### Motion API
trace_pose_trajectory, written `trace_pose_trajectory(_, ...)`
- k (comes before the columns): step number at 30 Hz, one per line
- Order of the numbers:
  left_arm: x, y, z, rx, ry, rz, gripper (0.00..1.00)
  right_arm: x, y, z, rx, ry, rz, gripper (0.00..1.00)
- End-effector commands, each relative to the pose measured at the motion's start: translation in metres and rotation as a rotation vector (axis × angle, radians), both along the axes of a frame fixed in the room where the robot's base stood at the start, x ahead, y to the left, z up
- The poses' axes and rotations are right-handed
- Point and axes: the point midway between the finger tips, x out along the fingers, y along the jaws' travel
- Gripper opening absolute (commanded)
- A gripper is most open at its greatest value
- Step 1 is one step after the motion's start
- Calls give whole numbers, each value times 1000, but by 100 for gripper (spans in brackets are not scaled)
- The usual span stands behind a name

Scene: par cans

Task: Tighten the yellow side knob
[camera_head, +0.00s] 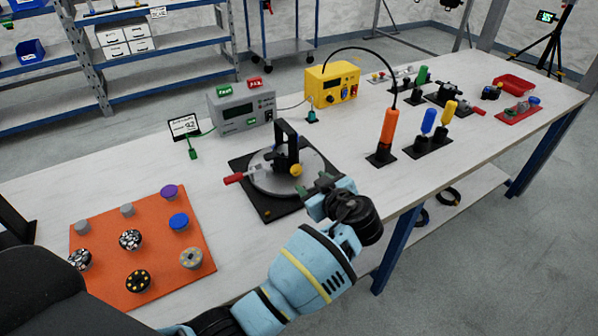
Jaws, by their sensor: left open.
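The yellow side knob (296,170) sits on the right side of a black upright bracket (287,142). The bracket stands on a round grey turntable (262,178) on a black base plate (268,208). A red-handled lever (236,177) sticks out at the turntable's left. My left gripper (313,186) is open, just to the lower right of the yellow knob. Its fingertips appear close to the knob but apart from it, with nothing between them. The wrist hides part of the table's front edge. My right gripper is not in view.
An orange board (150,282) with several knobs lies at the left. A grey box (242,108) and a yellow power unit (332,85) stand behind the turntable. An orange-handled tool (387,130) and blue and yellow-handled tools stand right. Bare tabletop (120,185) shows at the left.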

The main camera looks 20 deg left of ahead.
Motion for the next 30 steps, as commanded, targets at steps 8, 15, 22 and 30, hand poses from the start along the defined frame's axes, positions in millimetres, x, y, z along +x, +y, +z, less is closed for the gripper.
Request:
trace_pose_trajectory(8,19,21,-10,4,0,2,50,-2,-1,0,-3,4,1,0)
trace_pose_trajectory(15,41,43,-23,2,1,0,50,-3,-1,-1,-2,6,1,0)
trace_pose_trajectory(22,49,52,-29,0,0,0,50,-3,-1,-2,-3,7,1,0)
trace_pose_trajectory(30,49,52,-29,0,0,0,48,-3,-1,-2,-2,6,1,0)
